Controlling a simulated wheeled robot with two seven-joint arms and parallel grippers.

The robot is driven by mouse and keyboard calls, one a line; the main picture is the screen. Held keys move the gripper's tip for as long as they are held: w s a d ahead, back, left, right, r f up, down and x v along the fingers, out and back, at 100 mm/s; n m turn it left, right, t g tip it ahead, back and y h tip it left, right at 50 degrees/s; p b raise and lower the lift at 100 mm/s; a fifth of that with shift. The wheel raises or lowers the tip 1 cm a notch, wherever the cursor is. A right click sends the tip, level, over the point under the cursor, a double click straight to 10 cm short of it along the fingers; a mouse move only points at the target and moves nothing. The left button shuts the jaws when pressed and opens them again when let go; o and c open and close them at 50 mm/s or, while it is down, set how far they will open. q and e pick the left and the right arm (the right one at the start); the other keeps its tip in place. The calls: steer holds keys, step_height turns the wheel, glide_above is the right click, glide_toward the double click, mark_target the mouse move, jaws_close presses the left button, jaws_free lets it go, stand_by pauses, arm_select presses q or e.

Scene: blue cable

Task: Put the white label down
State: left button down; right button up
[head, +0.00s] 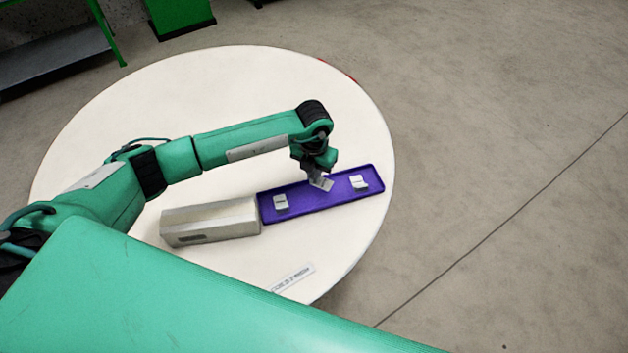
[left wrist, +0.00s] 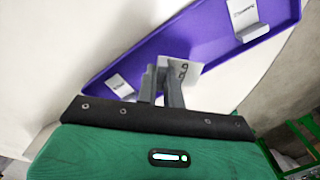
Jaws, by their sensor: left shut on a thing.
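My left gripper (head: 318,172) is shut on a white label (head: 321,184), held at the middle of a purple tray (head: 309,205). In the left wrist view the label (left wrist: 181,71) sits tilted between the fingertips of the gripper (left wrist: 168,82), with dark marks on its face. It overlaps the tray (left wrist: 195,30) in both views; I cannot tell whether it touches the tray. Two other white labels stand in the tray, one at the left end (head: 281,201) and one at the right end (head: 359,182). My right gripper is not in view.
A pale box (head: 209,221) lies against the left end of the tray. Both are on a round white table (head: 240,85), whose edge runs close to the tray's right end. A flat printed strip (head: 294,278) lies near the front edge. The back of the table is clear.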

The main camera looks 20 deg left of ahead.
mark_target(314, 191)
arm_select(q)
steer(key=shift+f, duration=0.6)
step_height(314, 191, down, 3)
steer(key=shift+f+p, duration=0.2)
steer(key=shift+p, duration=0.15)
steer(key=shift+f, duration=0.3)
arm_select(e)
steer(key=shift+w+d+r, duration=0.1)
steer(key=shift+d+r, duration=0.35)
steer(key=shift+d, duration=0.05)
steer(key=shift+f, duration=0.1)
arm_select(q)
steer(key=shift+f, duration=0.25)
steer(key=c, duration=1.5)
jaws_free()
steer(key=shift+r, duration=0.1)
steer(key=shift+c, duration=0.2)
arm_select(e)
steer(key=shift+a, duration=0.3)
